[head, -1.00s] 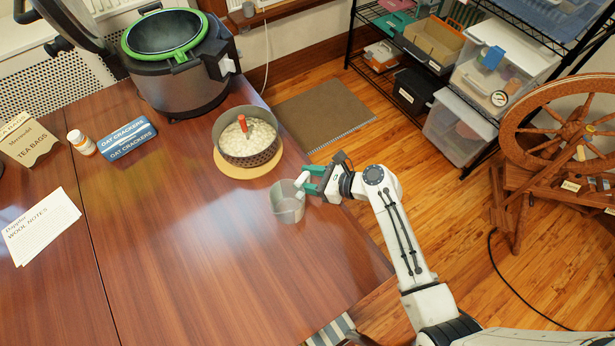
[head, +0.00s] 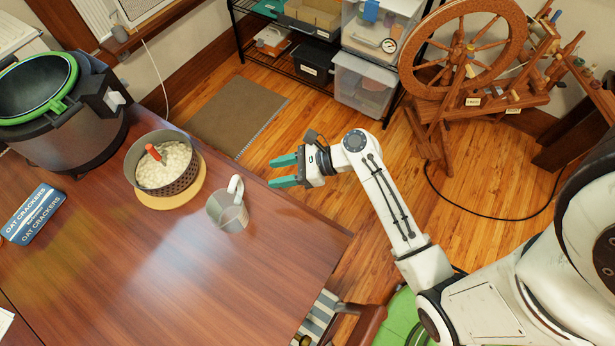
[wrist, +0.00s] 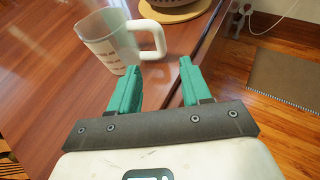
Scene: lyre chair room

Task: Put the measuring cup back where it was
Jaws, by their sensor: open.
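The measuring cup (head: 229,212) is a clear, greyish cup with a white handle. It stands on the brown wooden table near its right edge, just in front of the pot on the round mat. In the wrist view the cup (wrist: 108,42) is upright, with its handle on the right side and printed markings on its wall. My gripper (head: 284,171) has teal fingers and is open and empty, at the table's edge to the right of the cup. In the wrist view the fingers (wrist: 160,85) are apart, with the cup beyond them and not between them.
A perforated pot (head: 180,185) with pale contents and a red-handled tool sits on a round tan mat (head: 160,202). A large cooker with a green rim (head: 50,110) and a blue cracker box (head: 33,215) stand left. A spinning wheel (head: 470,60) is on the floor. The front tabletop is clear.

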